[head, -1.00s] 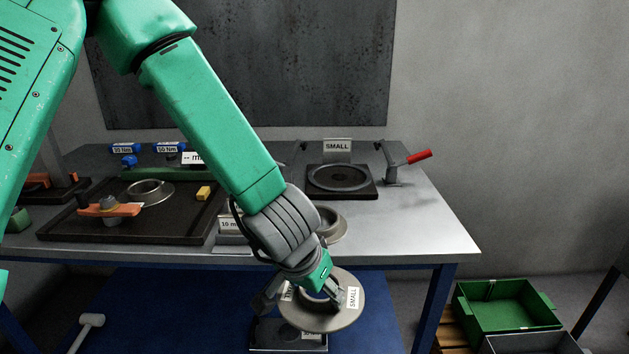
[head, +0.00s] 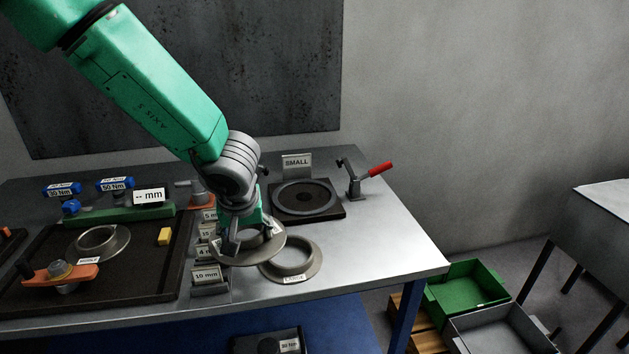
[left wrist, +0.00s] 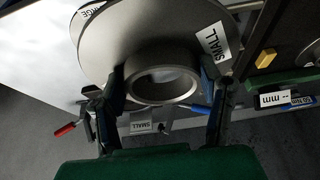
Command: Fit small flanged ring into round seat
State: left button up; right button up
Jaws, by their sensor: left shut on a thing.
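The small flanged ring (head: 262,254) is a grey metal ring with a wide flange. In the left wrist view the small flanged ring (left wrist: 112,50) shows its SMALL label. My left gripper (head: 247,240) is shut on the ring's raised collar and holds it above the bench. In the left wrist view my left gripper's fingers (left wrist: 164,88) sit on either side of the collar. The round seat (head: 277,197) is a ring-shaped recess in a dark square plate, beneath a SMALL sign, behind and right of the held ring. The seat looks empty.
A ring labelled LARGE (head: 309,262) lies on the bench, partly behind the held ring. A red-handled clamp (head: 355,185) stands right of the seat. A dark tray (head: 150,285) at left holds another ring (head: 122,240). Bench at right is clear. Green bin (head: 470,290) below.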

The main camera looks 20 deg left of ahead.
aim_at(304, 197)
jog(key=i, duration=1.1)
